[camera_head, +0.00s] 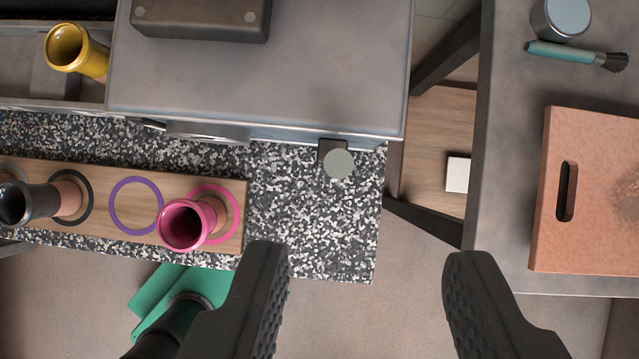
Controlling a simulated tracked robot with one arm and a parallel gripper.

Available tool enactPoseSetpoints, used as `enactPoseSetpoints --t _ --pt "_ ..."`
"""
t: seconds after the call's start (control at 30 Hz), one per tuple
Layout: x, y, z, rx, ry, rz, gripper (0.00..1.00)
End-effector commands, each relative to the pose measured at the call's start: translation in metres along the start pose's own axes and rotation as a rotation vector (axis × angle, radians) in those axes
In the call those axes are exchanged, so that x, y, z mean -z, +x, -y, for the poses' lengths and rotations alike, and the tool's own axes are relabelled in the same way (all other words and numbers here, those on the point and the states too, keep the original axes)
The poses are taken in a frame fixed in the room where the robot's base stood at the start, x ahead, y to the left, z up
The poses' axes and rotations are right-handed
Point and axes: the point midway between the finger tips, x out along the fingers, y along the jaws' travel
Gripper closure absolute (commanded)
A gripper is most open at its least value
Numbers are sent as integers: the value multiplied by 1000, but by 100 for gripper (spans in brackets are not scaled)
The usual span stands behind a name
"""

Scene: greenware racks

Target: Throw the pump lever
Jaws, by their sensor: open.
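A large grey metal cabinet (300,85) stands on the speckled counter at the top of the view. A short dark block with a round grey-green end (339,163) sticks out of its front near the right corner. It may be the pump lever, but I cannot tell for sure, and no other clear lever shows. My gripper (366,256) is open and empty, its two dark ridged fingers wide apart. The fingertips are below the round end in the picture, one to its left and one to its right, apart from it.
A wooden board (120,195) with coloured rings holds a pink cup (183,225) and a dark cup (12,203). A yellow cup (66,47) is at upper left. The right table (510,150) bears an orange board (590,130), a brush (570,53) and a tin (562,17).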

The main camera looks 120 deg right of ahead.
Motion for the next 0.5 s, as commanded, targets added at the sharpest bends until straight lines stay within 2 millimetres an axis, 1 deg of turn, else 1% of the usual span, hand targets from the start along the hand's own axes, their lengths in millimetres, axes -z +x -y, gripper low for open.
enactPoseSetpoints --t 0.03,0.1,0.2,0.3,0.5 --pt "-4 10 -2 34 -16 23 59" --pt "-10 23 -4 69 -42 43 59" --pt "-16 36 -5 105 -69 59 59" --pt "-20 44 -5 128 -83 69 59" --pt "-22 57 -3 136 -90 73 59"
